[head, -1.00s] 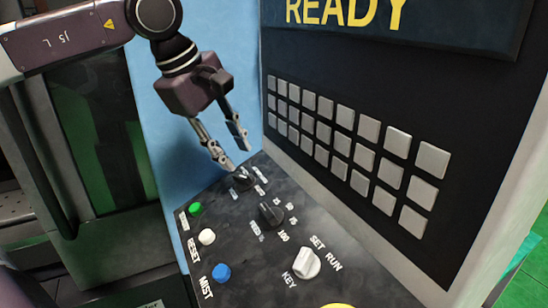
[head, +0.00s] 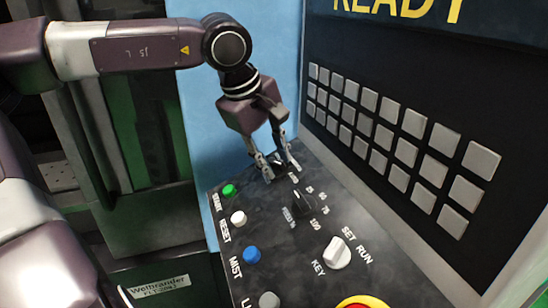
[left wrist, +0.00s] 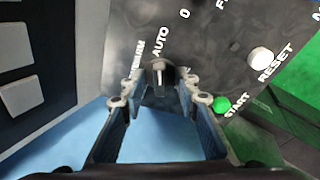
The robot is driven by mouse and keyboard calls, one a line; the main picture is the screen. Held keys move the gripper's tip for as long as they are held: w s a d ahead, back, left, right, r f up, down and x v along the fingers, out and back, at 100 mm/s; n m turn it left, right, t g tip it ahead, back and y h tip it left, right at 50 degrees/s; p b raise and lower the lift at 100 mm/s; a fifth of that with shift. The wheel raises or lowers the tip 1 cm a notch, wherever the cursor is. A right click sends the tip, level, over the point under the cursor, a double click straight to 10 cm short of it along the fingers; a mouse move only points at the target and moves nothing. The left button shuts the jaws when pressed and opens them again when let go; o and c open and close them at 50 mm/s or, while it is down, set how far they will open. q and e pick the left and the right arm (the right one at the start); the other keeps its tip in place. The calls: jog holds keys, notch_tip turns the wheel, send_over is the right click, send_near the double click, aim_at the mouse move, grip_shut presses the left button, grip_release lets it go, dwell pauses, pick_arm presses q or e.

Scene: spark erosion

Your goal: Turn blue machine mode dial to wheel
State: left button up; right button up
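The mode dial, a small black knob (head: 277,161), is at the far end of the dark control panel (head: 275,222) and is mostly hidden by my left gripper in the head view. In the left wrist view the dial (left wrist: 159,70) sits between the fingertips, close to the word AUTO; a word beside it is hard to read. No "wheel" label is readable. My left gripper (head: 282,172) points down at the panel with its two fingers apart, one on each side of the dial. I cannot tell whether they touch it. My right gripper is not in view.
A second black dial (head: 303,202) is nearby, with a white key switch (head: 337,252) farther forward. Green (head: 229,190), white (head: 238,218) and blue (head: 252,254) buttons line the left edge. A keypad wall (head: 405,135) rises on the right.

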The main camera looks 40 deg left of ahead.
pick_arm(q)
grip_shut()
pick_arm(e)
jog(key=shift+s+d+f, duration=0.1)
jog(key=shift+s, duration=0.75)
